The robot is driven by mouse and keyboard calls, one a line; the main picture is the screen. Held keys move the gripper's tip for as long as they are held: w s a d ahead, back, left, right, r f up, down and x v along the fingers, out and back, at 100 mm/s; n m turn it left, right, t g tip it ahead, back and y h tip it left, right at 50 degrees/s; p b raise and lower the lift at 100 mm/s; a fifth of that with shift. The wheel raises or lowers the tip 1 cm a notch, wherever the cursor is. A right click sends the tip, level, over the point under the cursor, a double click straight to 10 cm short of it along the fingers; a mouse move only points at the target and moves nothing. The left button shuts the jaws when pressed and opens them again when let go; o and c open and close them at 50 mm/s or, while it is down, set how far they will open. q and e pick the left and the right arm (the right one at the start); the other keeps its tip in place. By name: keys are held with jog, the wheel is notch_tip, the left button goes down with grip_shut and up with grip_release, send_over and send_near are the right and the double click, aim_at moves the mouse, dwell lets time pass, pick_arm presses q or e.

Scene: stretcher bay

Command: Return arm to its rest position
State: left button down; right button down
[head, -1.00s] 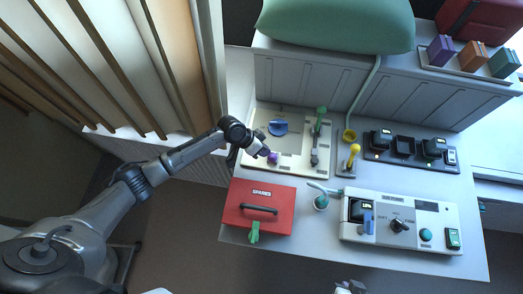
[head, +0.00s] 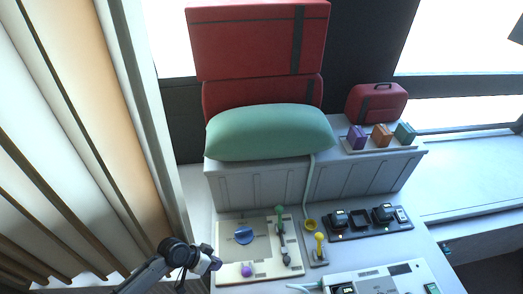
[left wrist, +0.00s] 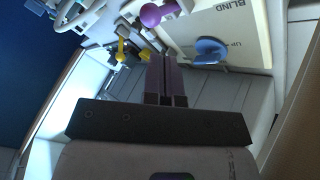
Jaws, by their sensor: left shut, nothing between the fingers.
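My left gripper (head: 215,262) is at the lower left in the head view, at the left edge of the cream panel (head: 262,272). Its fingers are together and hold nothing. In the left wrist view the closed fingers (left wrist: 166,75) point toward the panel, with the purple knob (left wrist: 152,14) and blue disc (left wrist: 210,50) beyond them. In the head view the purple knob (head: 246,271) stands just right of the fingertips, apart from them. The blue disc (head: 244,234) is above it on the panel. My right gripper is out of the head view.
A green-handled lever (head: 281,225) and a yellow-knobbed lever (head: 319,246) stand to the right. A black charger strip (head: 370,223) and a white console (head: 385,278) lie beyond. A green cushion (head: 270,134) and red bags (head: 258,45) are at the back. A slatted wall (head: 70,150) is at left.

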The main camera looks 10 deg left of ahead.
pick_arm(q)
jog(key=s+r+t+y, duration=0.3)
jog(key=r+t+y, duration=0.3)
jog(key=r, duration=1)
jog(key=s+f+n+g+p, duration=0.1)
jog(key=s+f+n+g, duration=0.1)
jog(key=s, duration=0.9)
jog(key=s+f+n+g, duration=0.2)
jog(key=s+f, duration=0.3)
jog(key=s, duration=0.7)
jog(key=shift+a+n+g+y+p, duration=0.3)
jog(key=shift+a+g+y+p, duration=0.05)
jog(key=shift+g+y+p, duration=0.05)
